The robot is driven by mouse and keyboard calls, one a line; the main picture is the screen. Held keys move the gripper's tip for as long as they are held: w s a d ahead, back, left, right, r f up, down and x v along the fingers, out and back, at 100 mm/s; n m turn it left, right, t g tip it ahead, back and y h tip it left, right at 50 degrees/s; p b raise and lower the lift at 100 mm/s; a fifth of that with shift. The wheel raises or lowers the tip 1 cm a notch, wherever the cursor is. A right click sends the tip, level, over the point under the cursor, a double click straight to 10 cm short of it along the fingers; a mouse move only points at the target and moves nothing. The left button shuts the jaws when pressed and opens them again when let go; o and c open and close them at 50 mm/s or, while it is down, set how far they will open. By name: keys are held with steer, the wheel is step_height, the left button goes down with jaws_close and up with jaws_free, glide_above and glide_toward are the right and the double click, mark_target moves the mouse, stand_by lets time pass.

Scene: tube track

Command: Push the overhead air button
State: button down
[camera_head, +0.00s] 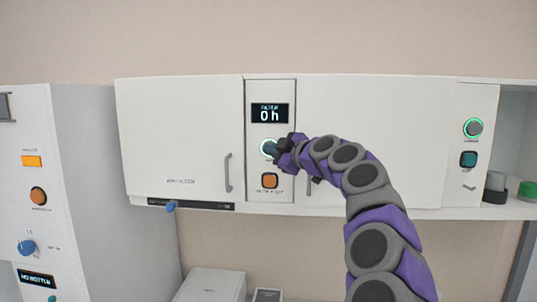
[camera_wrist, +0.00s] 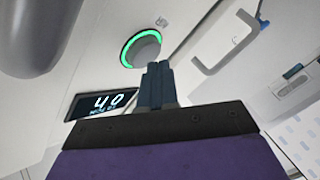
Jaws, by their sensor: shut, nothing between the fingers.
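A round grey button with a lit green ring (camera_head: 265,148) sits on the narrow middle panel of the overhead cabinet, below a display reading "0 h". My gripper (camera_head: 274,148) is in front of it and hides part of it. In the wrist view the button (camera_wrist: 146,48) shows just beyond the fingertips, its green ring lit. My gripper (camera_wrist: 158,66) is shut and empty there, its blue fingertips overlapping the lower edge of the button in the picture. I cannot tell whether they touch it. The label by the button is too small to read.
Another green-ringed button (camera_head: 473,128) is on the right panel. White doors with handles (camera_head: 228,173) flank the middle panel. A white machine (camera_head: 80,190) stands at left.

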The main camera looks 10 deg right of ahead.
steer(key=shift+s+a+b, duration=0.25)
steer(key=shift+s+b, duration=0.15)
steer(key=shift+s, duration=0.1)
steer(key=s+b, duration=0.1)
steer(key=s, duration=0.1)
steer(key=s+a+b, duration=0.1)
steer(key=b, duration=0.1)
steer(key=s+a+b, duration=0.1)
steer(key=s+b, duration=0.1)
steer(key=shift+s, duration=0.3)
